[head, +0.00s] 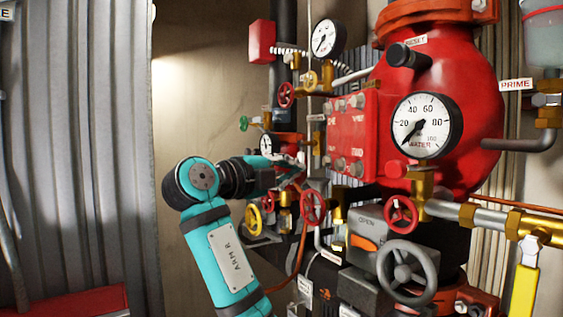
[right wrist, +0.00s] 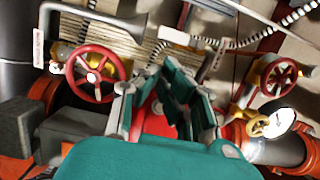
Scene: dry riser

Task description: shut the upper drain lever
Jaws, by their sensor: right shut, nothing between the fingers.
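I cannot tell for sure which part is the upper drain lever. A yellow lever handle (head: 523,290) hangs down from a brass valve at the lower right of the head view, far from my right gripper. My right gripper (head: 292,162) is at the pipework left of the red panel, small and partly lost among the fittings. In the right wrist view its teal fingers (right wrist: 180,80) are shut and empty, pointing toward a red part partly hidden behind them. I see no lever between them. My left gripper is not in view.
Red handwheels (head: 313,207) and a grey handwheel (head: 406,272) stick out near the arm. A red vessel with a water gauge (head: 426,125) fills the right. A red handwheel (right wrist: 92,74) is left of the fingers. The corrugated wall (head: 85,150) has open room before it.

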